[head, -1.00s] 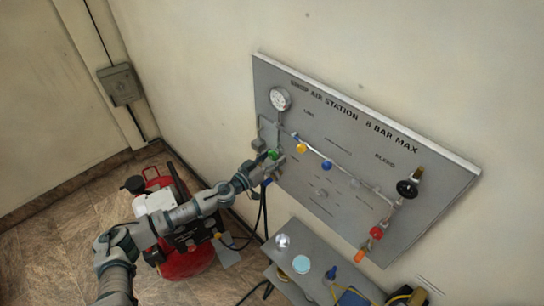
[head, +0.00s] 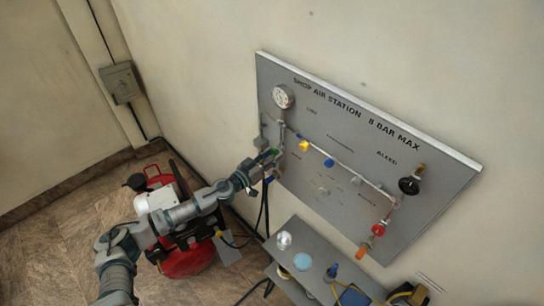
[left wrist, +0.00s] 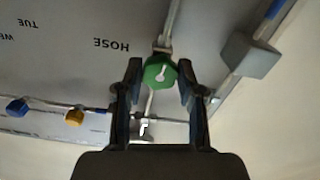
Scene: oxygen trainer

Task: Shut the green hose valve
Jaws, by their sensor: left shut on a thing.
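The green hose valve (left wrist: 160,73) has a green knob on a thin pipe, below the word HOSE in the left wrist view. In the head view the green knob (head: 270,153) is partly covered by my gripper at the panel's left side. My left gripper (left wrist: 160,78) has one finger on each side of the green knob and is shut on it. It also shows in the head view (head: 268,158) at the end of my left arm. My right gripper is in neither view.
The grey panel (head: 330,185) also carries a gauge (head: 283,96), a yellow knob (head: 304,146), a blue knob (head: 329,163), a black knob (head: 408,186) and a red knob (head: 378,230). A red compressor (head: 188,262) stands below my arm. A grey shelf (head: 310,238) holds small items.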

